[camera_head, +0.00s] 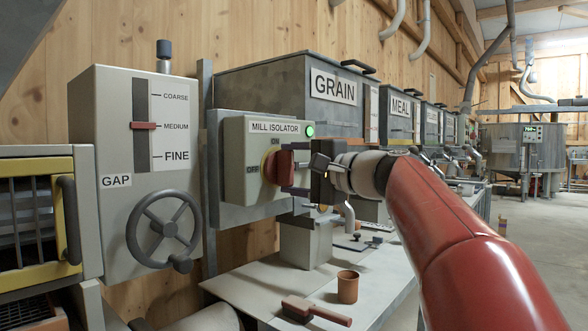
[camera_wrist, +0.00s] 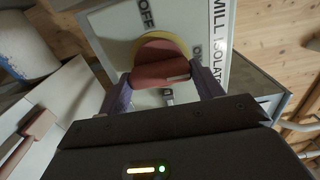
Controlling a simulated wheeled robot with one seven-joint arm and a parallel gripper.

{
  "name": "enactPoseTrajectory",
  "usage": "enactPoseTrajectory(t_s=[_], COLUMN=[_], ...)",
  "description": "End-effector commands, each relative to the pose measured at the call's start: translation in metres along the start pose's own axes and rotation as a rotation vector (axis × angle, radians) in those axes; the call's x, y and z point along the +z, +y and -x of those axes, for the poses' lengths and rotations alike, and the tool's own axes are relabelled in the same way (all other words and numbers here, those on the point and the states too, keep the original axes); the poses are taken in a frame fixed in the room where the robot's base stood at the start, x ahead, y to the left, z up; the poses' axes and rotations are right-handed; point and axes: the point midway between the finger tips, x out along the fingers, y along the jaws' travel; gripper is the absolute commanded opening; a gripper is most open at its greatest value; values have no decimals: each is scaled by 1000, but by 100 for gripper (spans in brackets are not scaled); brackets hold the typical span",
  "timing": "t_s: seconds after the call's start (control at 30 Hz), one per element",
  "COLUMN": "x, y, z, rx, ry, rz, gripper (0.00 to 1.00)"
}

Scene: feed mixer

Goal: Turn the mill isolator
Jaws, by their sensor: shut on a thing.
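The mill isolator (camera_head: 240,170) is a pale grey box labelled MILL ISOLATOR, with ON marked above its switch and OFF to the left. A green lamp (camera_head: 310,131) glows at its upper right. The red knob (camera_head: 271,168) sits on a yellow disc (camera_wrist: 181,45). My gripper (camera_head: 292,168) is shut on the knob from the front, one finger above and one below. In the wrist view the purple fingers clasp the red knob (camera_wrist: 160,73) at both sides. Whether the knob points to ON or OFF is hard to tell.
Left of the isolator is the GAP box (camera_head: 117,225) with a handwheel (camera_head: 163,229) and a red slider at MEDIUM. A bench below holds a brown cup (camera_head: 347,286) and a red-handled tool (camera_head: 315,312). GRAIN (camera_head: 270,90) and MEAL bins stand behind. The floor at right is open.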

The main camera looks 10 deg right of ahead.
Motion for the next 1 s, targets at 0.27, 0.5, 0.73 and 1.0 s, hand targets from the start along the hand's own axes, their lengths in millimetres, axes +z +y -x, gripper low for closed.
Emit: enactPoseTrajectory(t_s=[0.27, 0.5, 0.73, 1.0], x=[-1, 0, -1, -1], y=[0, 0, 1, 1], z=[0, 0, 18, 63], rx=[0, 0, -1, -1], ry=[1, 0, 3, 3], rz=[-3, -1, -1, -2], gripper=[85, 87, 87, 87])
